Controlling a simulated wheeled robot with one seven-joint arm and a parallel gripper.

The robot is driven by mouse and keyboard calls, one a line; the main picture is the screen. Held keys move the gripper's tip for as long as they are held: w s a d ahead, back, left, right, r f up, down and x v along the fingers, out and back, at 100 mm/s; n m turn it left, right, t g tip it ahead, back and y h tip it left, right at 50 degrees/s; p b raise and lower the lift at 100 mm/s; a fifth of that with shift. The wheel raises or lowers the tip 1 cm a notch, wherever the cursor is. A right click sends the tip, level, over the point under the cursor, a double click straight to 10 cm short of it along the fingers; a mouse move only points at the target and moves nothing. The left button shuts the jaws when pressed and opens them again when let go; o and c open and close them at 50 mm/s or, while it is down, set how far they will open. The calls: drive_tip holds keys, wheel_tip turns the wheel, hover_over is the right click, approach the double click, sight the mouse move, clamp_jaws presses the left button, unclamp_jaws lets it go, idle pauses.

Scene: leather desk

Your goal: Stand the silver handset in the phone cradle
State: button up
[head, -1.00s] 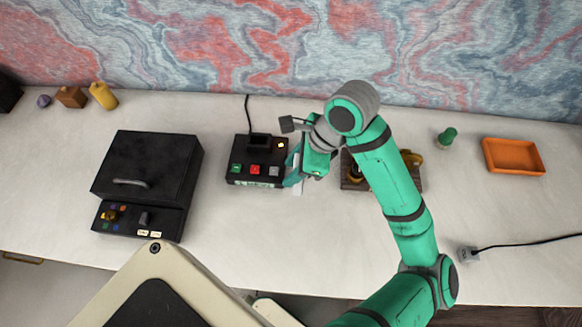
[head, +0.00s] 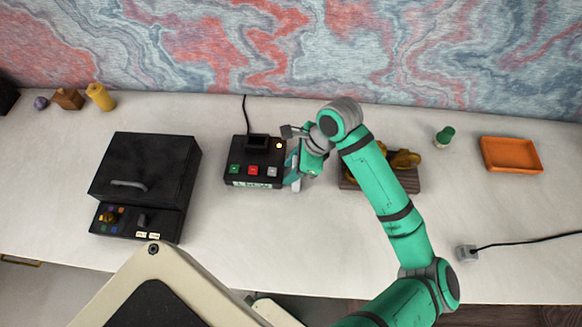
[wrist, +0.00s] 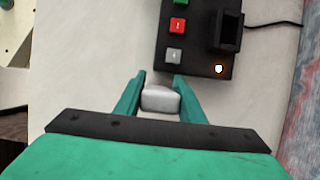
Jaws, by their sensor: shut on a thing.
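The phone cradle is a black box (head: 240,172) with a raised dark slot (head: 258,142) at its back, coloured buttons on top and a lit lamp; it also shows in the wrist view (wrist: 198,58). My gripper (head: 293,180) is just right of the box in the head view. In the wrist view my gripper (wrist: 160,92) is shut on the silver handset (wrist: 160,99), whose end shows between the fingers. In the head view a small pale part of the handset (head: 296,185) shows below the fingers. The slot looks empty.
A black box with a handle (head: 145,170) stands to the left. A wooden block with brass parts (head: 410,180) sits right of my gripper, partly behind my arm. An orange tray (head: 511,155), green stamp (head: 445,136) and grey plug (head: 467,253) are further right. The front desk strip is clear.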

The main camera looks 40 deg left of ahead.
drive_tip(key=shift+f, duration=0.15)
drive_tip(key=o, duration=1.2)
drive_tip(key=shift+c, duration=0.2)
